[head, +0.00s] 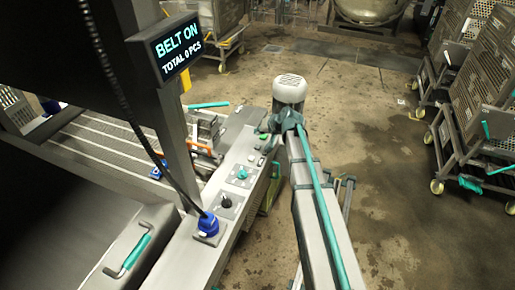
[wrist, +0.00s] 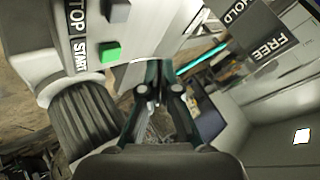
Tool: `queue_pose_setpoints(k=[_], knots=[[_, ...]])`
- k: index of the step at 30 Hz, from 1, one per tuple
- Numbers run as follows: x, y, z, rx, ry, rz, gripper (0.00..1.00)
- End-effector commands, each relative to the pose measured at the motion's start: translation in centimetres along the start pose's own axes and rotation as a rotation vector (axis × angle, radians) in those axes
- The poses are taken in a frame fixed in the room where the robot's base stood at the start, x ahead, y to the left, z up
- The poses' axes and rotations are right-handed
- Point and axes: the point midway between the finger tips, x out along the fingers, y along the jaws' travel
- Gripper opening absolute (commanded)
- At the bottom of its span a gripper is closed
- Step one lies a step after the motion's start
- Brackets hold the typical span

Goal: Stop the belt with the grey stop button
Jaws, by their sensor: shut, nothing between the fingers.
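The grey stop button (wrist: 115,10) is at the top of the wrist view, beside a partly cut-off label reading "TOP". A green start button (wrist: 110,52) sits below it, beside the label "START". My gripper (wrist: 157,88) is shut and empty, its fingers together to the right of and below both buttons, with a gap to them in the picture. I cannot tell its height over the panel. In the head view my arm reaches over the far end of the control panel (head: 235,180), and the grey button is too small to make out. The display (head: 176,45) reads "BELT ON, TOTAL 0 PCS".
Wheeled carts (head: 480,110) stand at right, with open floor between.

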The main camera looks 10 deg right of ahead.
Motion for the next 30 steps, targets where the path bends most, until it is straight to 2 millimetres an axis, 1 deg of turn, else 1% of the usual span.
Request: queue_pose_setpoints(k=[1,7,12,30], knots=[[0.7,0.5,0.5,0.001,-0.001,0.000,0.00],[2.7,1.9,1.9,0.001,0.000,-0.001,0.00],[3.5,2.5,2.5,0.001,0.000,-0.001,0.00],[3.6,2.6,2.6,0.001,0.000,-0.001,0.00]])
